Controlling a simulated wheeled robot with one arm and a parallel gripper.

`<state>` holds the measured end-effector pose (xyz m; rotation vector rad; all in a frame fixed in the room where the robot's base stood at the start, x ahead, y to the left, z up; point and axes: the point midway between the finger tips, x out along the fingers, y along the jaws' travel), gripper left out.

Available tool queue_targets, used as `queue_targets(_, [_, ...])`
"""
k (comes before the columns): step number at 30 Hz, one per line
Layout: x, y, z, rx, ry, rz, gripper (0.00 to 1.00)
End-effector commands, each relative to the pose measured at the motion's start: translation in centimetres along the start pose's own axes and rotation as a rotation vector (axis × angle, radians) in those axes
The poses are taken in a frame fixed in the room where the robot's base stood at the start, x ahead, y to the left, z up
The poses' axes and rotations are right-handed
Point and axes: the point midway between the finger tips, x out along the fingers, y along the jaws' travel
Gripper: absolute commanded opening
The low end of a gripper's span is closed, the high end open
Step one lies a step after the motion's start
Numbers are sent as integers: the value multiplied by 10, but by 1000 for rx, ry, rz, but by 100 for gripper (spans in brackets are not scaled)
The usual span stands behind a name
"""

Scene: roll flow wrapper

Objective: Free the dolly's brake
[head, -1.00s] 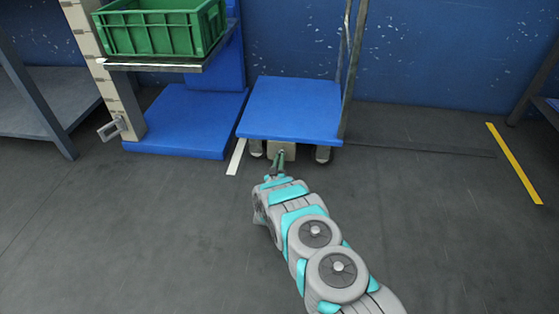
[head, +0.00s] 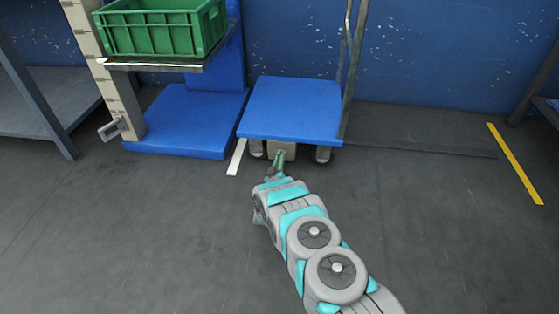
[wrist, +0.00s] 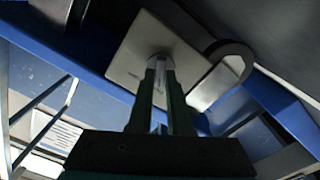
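The dolly (head: 291,108) is a low cart with a blue deck, a tall metal handle at its right and small wheels below. A pale brake housing (head: 288,148) sits under its front edge. In the wrist view this plate (wrist: 150,35) fills the upper middle. My gripper (head: 280,154) reaches the plate from the front. In the wrist view its two dark fingers (wrist: 160,68) stand close together, on either side of a narrow pale piece at the plate, apparently the brake lever (wrist: 159,85). The fingers hide most of that piece.
A caster wheel (wrist: 232,68) is right of the plate. Left of the dolly stands a lift with a blue base (head: 185,120) and a green crate (head: 160,32) on its shelf. A grey bench (head: 45,105) is far left. Floor right of the dolly is clear.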

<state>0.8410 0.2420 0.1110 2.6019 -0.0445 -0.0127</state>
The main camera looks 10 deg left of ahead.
Motion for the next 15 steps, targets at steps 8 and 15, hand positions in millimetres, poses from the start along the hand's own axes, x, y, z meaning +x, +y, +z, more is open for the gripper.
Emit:
queue_targets(8, [0, 0, 0, 0, 0, -1, 46])
queue_targets(15, [0, 0, 0, 0, 0, 0, 46])
